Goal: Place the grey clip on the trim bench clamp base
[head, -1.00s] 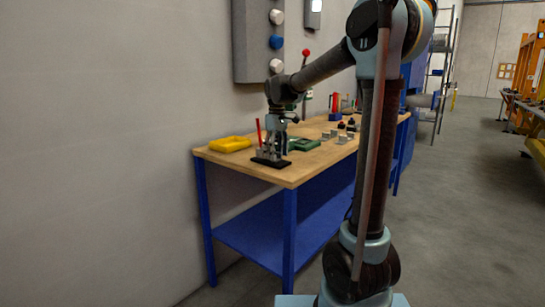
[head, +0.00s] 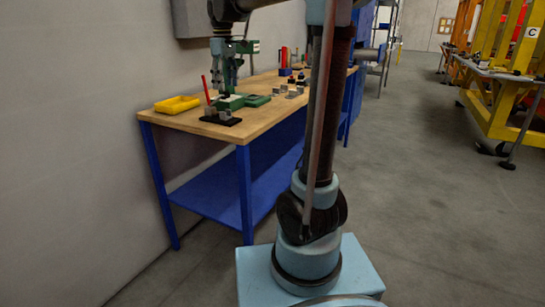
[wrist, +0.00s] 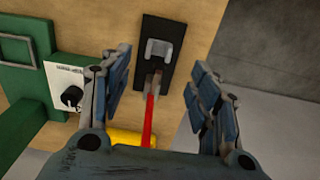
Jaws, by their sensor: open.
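The trim bench clamp base is a black plate (head: 233,122) near the front corner of the wooden bench, with an upright red lever (head: 206,90). In the wrist view the black base (wrist: 179,30) lies below and ahead of my gripper. A small grey U-shaped piece (wrist: 159,49), which looks like the grey clip, sits on it, near the end of the red lever (wrist: 148,118). My gripper (head: 225,92) is raised above the bench just behind the base.
A yellow tray (head: 176,105) lies left of the base. A green fixture (head: 257,100) stands right behind it; its white labelled plate (wrist: 63,83) shows close to my finger. Several small grey blocks (head: 280,91) lie further right. A wall cabinet (head: 192,18) hangs above.

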